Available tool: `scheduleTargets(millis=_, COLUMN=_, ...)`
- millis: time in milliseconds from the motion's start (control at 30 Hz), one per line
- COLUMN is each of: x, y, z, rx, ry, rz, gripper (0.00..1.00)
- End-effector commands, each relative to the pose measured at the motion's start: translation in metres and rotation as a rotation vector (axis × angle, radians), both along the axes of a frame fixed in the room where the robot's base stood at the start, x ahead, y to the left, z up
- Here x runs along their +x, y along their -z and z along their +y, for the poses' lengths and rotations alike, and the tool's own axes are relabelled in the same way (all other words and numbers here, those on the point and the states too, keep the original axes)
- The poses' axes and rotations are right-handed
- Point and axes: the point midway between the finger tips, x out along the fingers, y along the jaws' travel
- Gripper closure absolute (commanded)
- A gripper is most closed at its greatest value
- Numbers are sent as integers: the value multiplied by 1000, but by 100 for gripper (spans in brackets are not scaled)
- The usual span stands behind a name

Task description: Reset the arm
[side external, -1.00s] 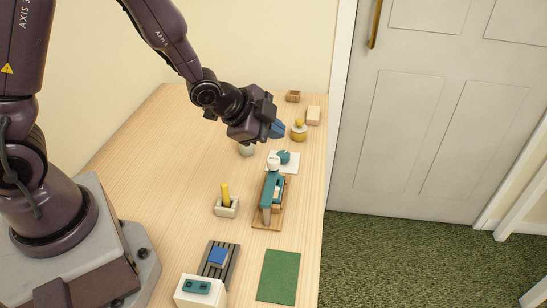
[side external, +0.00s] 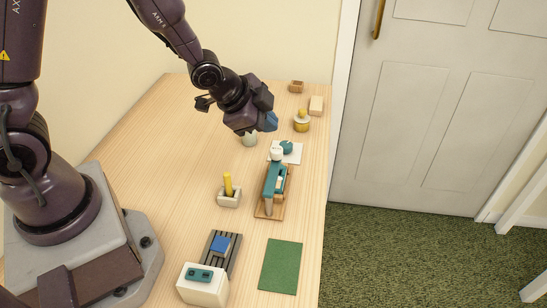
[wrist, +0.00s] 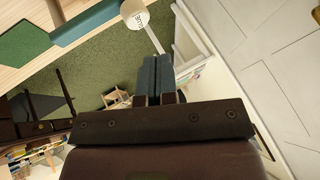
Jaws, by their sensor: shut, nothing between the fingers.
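My gripper (side external: 270,122) is in the air above the far part of the wooden table (side external: 180,160) in the side external view. Its blue fingers are shut with nothing between them, and they show together in the wrist view (wrist: 156,75). The fingers point down and to the right. A whitish cup-like thing (side external: 249,140) stands below the gripper, partly hidden by it. I cannot tell its exact distance from the gripper.
A teal device on a wooden base (side external: 273,190), a white pad with a teal item (side external: 287,149), a yellow-topped pot (side external: 302,121), a holder with a yellow stick (side external: 229,192), a green mat (side external: 280,266) and a white box (side external: 203,284) stand on the table. The table's left middle is clear.

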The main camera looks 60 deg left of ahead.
Motion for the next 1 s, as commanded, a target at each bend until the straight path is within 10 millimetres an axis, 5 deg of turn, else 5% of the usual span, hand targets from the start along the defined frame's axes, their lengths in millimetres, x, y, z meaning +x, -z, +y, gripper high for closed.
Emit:
scheduleTargets(millis=167, x=-39, y=-11, z=15, rx=-43, ry=-236, rz=207, gripper=100)
scheduleTargets(millis=633, x=-163, y=-137, z=15, rx=-282, ry=-728, rz=356, gripper=100)
scheduleTargets(millis=1000, x=-186, y=-182, z=11, rx=-378, ry=-704, rz=188, gripper=100)
